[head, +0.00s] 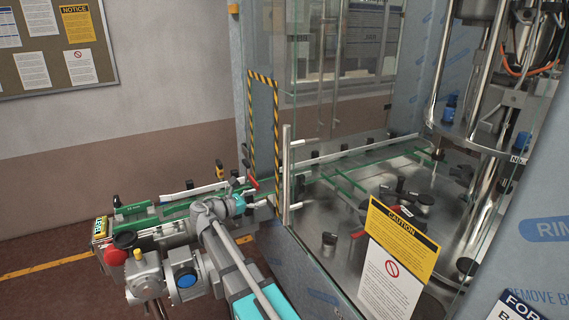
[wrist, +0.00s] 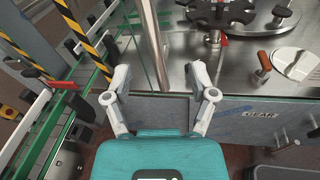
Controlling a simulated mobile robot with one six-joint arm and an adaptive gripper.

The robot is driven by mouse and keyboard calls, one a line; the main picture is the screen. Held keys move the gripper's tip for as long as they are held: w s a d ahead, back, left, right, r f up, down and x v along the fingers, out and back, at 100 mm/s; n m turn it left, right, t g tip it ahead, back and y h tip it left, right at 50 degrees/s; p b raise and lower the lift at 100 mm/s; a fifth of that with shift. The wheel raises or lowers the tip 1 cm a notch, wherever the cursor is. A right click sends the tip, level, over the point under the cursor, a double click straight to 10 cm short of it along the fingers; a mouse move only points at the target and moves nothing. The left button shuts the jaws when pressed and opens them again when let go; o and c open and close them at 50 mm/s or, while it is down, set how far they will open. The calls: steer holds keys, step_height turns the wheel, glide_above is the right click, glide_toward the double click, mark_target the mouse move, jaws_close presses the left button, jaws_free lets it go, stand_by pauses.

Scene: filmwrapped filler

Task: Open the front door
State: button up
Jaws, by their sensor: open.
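The front door is a clear glass panel (head: 335,215) on the filling machine, with a yellow and white caution sign on it. A vertical pale metal bar handle (head: 286,175) stands at its left edge. The door looks shut, with its lower edge along the machine's front edge. In the wrist view the bar handle (wrist: 155,42) rises ahead of my gripper (wrist: 158,78). My gripper is open and empty, with one finger on each side of the bar's line. The bar's lower end appears just beyond the fingertips; contact cannot be told. In the head view the fingers are hard to make out.
A green-railed conveyor (head: 150,212) runs into the machine at left, beside a black-and-yellow striped opening frame (head: 263,120). A red emergency button (head: 115,256) and grey motor parts stand near my arm. Inside are a steel deck and a black star wheel (wrist: 225,12).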

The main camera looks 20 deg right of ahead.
mark_target(284, 175)
steer(key=r, duration=0.1)
steer(key=w+r+n, duration=0.1)
steer(key=r+h, duration=0.1)
steer(key=shift+w+a+r+p, duration=0.15)
steer(key=shift+w+a+p, duration=0.05)
steer(key=shift+a+p, duration=0.1)
steer(key=x, duration=1.3)
steer(key=shift+w+d, duration=0.15)
steer(key=shift+d, duration=0.25)
jaws_close()
steer(key=shift+a, duration=0.45)
steer(key=shift+d+r, duration=0.1)
steer(key=shift+d, duration=0.25)
